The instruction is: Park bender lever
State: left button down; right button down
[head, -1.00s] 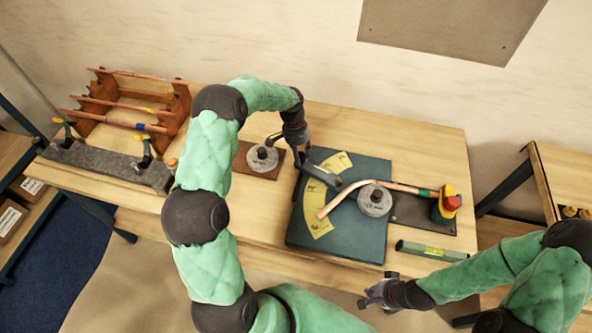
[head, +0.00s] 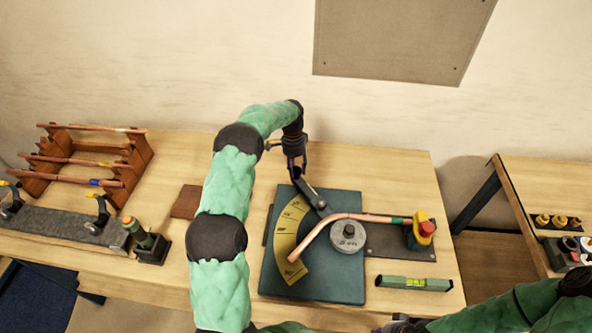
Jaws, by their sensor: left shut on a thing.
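The bender (head: 340,288) is a dark teal base plate with a yellow curved angle scale (head: 285,240) and a grey round die (head: 347,237). A bent copper pipe (head: 320,234) lies over the die, its lower end over the scale. The dark bender lever (head: 311,194) points up and left near the plate's back edge, clear of most of the scale. My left gripper (head: 297,172) is shut on the lever's outer end. My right gripper (head: 398,324) shows only partly at the bottom edge; its fingers cannot be made out.
A red and yellow clamp (head: 421,230) stands at the pipe's right end. A green level (head: 414,283) lies at the front right. A wooden rack (head: 140,165) with copper pipes and a grey bar (head: 65,224) are at the left.

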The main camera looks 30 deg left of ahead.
pick_arm(q)
jog(key=shift+w+r, duration=0.15)
jog(key=shift+w, duration=0.05)
jog(key=c, duration=0.9)
grip_release()
jog(key=shift+d, duration=0.1)
jog(key=shift+c, duration=0.2)
jog(key=shift+o, duration=0.9)
jog(key=shift+w+d, duration=0.1)
jog(key=shift+w, duration=0.1)
jog(key=shift+s, duration=0.1)
notch_tip(320, 180, up, 12)
jog(key=w+a, duration=0.1)
jog(key=a, duration=0.1)
jog(key=shift+w+f, duration=0.2)
